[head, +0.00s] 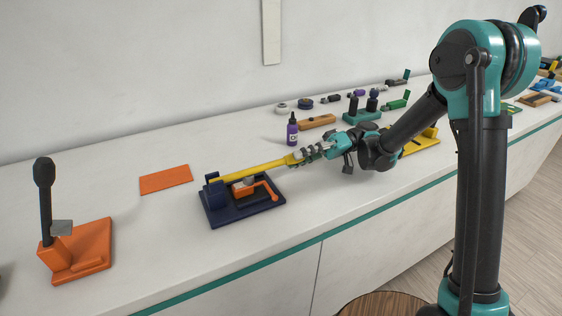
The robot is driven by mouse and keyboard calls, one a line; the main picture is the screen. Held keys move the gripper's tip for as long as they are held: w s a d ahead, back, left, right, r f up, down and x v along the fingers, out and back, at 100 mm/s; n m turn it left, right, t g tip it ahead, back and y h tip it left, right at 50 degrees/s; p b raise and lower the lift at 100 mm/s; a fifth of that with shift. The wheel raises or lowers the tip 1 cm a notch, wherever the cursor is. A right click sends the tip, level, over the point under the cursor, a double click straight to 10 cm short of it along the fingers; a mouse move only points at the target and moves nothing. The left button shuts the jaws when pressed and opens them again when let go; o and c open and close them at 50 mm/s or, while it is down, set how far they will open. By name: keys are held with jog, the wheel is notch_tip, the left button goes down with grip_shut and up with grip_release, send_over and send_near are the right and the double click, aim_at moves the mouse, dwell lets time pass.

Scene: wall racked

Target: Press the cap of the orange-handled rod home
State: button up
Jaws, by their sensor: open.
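A navy press base (217,217) sits on the white bench in the head view. A long yellow lever (256,169) runs from its upright post at the left, slanting slightly up to the right. Below the lever lies the orange-handled rod (268,190), its bent orange handle at the right end. A pale part, perhaps its cap, shows partly under the lever; how deep it sits cannot be told. My gripper (299,157) is open at the lever's right end, with its fingers at the yellow tip. Whether they touch it is unclear.
An orange stand with a black upright lever (83,254) is at the left front. A flat orange mat (165,179) lies behind. A purple bottle (292,132), an orange-brown block (317,122) and a teal rack (362,116) stand behind my gripper. The bench front left of centre is clear.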

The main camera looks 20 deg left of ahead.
aim_at(276, 165)
jog(key=shift+a, duration=0.15)
jog(key=shift+s+a+r, duration=0.1)
jog(key=shift+s+a, duration=0.1)
jog(key=x, duration=0.6)
jog(key=shift+s+a, duration=0.15)
jog(key=shift+s, duration=0.1)
jog(key=shift+c, duration=0.2)
grip_shut()
